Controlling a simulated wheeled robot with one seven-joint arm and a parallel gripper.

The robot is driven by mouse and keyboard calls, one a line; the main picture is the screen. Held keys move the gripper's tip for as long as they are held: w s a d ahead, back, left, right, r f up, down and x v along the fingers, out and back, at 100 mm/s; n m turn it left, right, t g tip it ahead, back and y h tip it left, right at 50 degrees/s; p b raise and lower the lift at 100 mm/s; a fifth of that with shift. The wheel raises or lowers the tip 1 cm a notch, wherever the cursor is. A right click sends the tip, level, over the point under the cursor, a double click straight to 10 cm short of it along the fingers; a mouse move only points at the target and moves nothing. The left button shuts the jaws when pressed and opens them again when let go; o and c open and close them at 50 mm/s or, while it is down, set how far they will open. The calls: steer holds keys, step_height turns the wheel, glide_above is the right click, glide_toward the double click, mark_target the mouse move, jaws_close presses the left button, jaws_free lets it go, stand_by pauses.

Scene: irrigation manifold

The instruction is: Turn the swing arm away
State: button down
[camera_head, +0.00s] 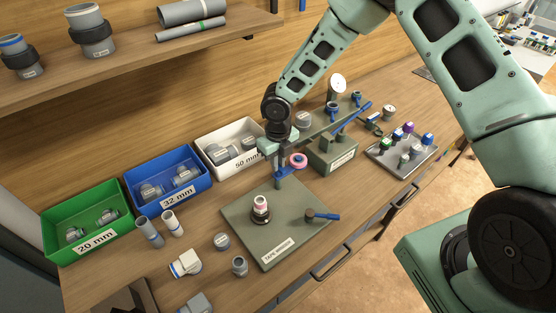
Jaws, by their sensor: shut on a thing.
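The swing arm (325,127) is a grey-green bar. It runs from above a labelled green box (333,155) leftward to the back edge of a green base plate (262,232). A blue part (282,173) hangs below its left end, and a pink ring (298,160) shows beside it. My gripper (278,147) is at that left end, shut on the swing arm; the fingers partly hide the exact contact. On the plate stand a dark fitting with a pale pink top (261,207) and a small blue-handled crank (322,215).
Green (85,225), blue (168,183) and white (228,147) bins line the back left. Several loose fittings lie left of the plate. A tray of coloured fittings (402,158) stands at right. A shelf (120,55) overhangs the upper left.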

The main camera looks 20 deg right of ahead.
stand_by(0.5)
steer(key=c, duration=1.4)
jaws_free()
steer(key=shift+c, duration=0.2)
step_height(320, 180, up, 18)
steer(key=b, duration=0.3)
steer(key=shift+f+b, duration=0.25)
steer(key=shift+b, duration=0.1)
steer(key=s+a+f+m+b, duration=0.1)
steer(key=s+m+b, duration=0.3)
steer(key=s+m, duration=1.1)
steer(key=s+a+f+m+b, duration=0.2)
steer(key=s+m+b, duration=0.3)
steer(key=s+m, duration=1)
steer(key=shift+s+a+f+m+y, duration=0.15)
steer(key=shift+a+f+m+y, duration=0.15)
steer(key=shift+a+m, duration=0.6)
